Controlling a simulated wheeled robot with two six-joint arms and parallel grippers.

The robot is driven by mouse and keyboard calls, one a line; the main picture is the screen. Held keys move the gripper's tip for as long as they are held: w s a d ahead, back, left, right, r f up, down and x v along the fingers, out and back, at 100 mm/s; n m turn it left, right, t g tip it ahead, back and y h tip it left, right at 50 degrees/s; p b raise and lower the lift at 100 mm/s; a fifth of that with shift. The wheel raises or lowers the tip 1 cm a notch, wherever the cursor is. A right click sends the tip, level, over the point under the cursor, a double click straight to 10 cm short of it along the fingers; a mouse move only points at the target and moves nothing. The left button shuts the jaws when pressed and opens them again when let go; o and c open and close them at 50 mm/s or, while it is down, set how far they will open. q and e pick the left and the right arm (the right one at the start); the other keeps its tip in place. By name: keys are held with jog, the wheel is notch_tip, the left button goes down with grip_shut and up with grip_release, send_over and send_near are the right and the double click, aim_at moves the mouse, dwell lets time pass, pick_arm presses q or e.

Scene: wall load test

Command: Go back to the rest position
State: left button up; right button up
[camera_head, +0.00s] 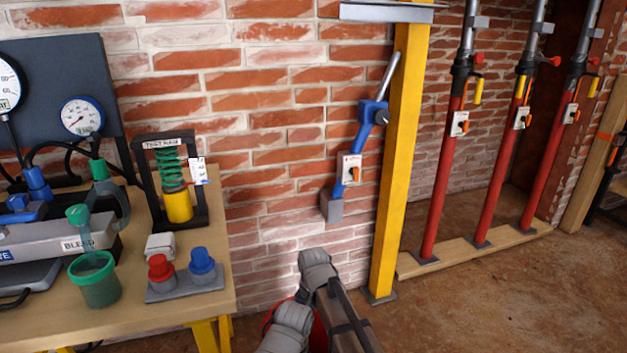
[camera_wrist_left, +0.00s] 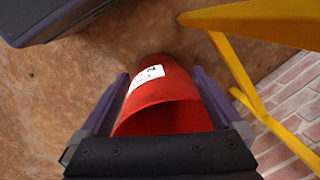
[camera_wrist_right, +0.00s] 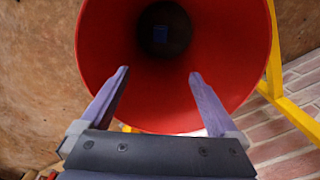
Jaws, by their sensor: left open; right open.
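My left gripper (camera_wrist_left: 158,78) is open in the left wrist view. A red bucket (camera_wrist_left: 165,103) with a white label shows between and beyond its fingers; I cannot tell whether they touch it. My right gripper (camera_wrist_right: 159,74) is open in the right wrist view, its fingers over the near part of the bucket's wide mouth (camera_wrist_right: 105,75). A small blue-grey patch shows at the dark bottom of the bucket. In the head view, grey parts of my arms at the bottom centre hide most of the bucket (camera_head: 319,338), and the fingertips are not clear.
A wooden workbench (camera_head: 130,318) with gauges, a green cup (camera_head: 95,280) and a spring test piece (camera_head: 172,185) stands at left. A yellow post (camera_head: 399,160) and a blue lever tool (camera_head: 361,140) are ahead by the brick wall. Red props (camera_head: 447,180) stand at right. Floor at lower right is clear.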

jog(key=w+d+r+p, duration=0.1)
jog(key=d+r+p, duration=0.2)
jog(key=r+p, duration=0.6)
jog(key=w+d+r+n+p, duration=0.1)
jog(key=d+r+p, duration=0.2)
jog(key=r+p, duration=0.7)
jog(key=w+d+r+p, duration=0.2)
jog(key=d+r+p, duration=0.1)
jog(key=r+p, duration=0.6)
jog(key=shift+d+r+n, duration=0.2)
jog(key=shift+r+n, duration=0.1)
jog(key=shift+r, duration=0.45)
jog(key=shift+s, duration=0.1)
